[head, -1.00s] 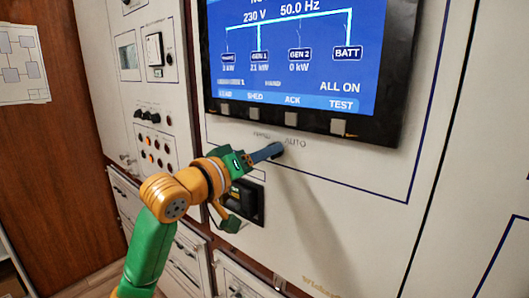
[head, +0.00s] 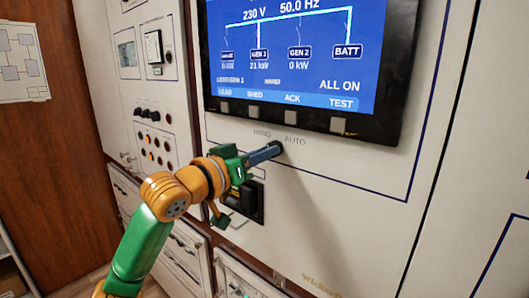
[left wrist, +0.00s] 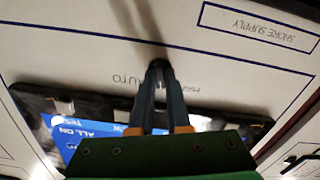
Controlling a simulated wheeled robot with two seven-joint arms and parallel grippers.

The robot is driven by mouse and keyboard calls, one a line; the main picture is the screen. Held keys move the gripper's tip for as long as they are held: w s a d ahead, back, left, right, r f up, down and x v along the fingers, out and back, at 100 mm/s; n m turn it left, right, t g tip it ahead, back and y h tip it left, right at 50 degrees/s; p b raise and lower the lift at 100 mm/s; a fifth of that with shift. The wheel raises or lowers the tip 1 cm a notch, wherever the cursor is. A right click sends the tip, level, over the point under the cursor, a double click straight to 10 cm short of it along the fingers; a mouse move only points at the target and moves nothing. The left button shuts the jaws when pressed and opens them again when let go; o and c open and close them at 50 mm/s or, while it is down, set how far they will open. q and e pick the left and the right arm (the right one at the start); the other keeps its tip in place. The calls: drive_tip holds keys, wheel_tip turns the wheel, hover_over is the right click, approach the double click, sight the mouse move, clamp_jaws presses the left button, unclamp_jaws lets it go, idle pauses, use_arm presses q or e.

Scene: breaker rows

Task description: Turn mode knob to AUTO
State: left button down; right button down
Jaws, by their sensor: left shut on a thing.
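The mode knob (head: 277,147) is a small dark knob on the cream panel, below the screen and between the printed HAND (head: 262,133) and AUTO (head: 295,141) labels. My left gripper (head: 272,151) reaches it from the left, its grey fingers shut on the knob. In the left wrist view the fingertips (left wrist: 159,66) close around the knob, which they mostly hide. The AUTO label (left wrist: 130,80) shows upside down there. I cannot tell where the knob points. My right gripper is not in view.
A screen (head: 292,55) in a black frame (head: 385,125) juts out just above the knob and shows HAND in its lower part. A black breaker-like switch (head: 248,200) sits below the gripper. Another panel with small knobs and lamps (head: 150,140) stands at left. The panel right of the knob is clear.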

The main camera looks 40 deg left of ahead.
use_arm(q)
drive_tip(key=shift+m+p, duration=0.5)
drive_tip(key=shift+m, duration=4.4)
drive_tip(key=c, duration=0.9)
unclamp_jaws()
drive_tip(key=s+b, duration=0.4)
drive_tip(key=b, duration=0.1)
drive_tip(key=s+b, duration=0.2)
drive_tip(key=s, duration=0.1)
drive_tip(key=shift+a+b, duration=0.25)
drive_tip(key=shift+b, duration=0.1)
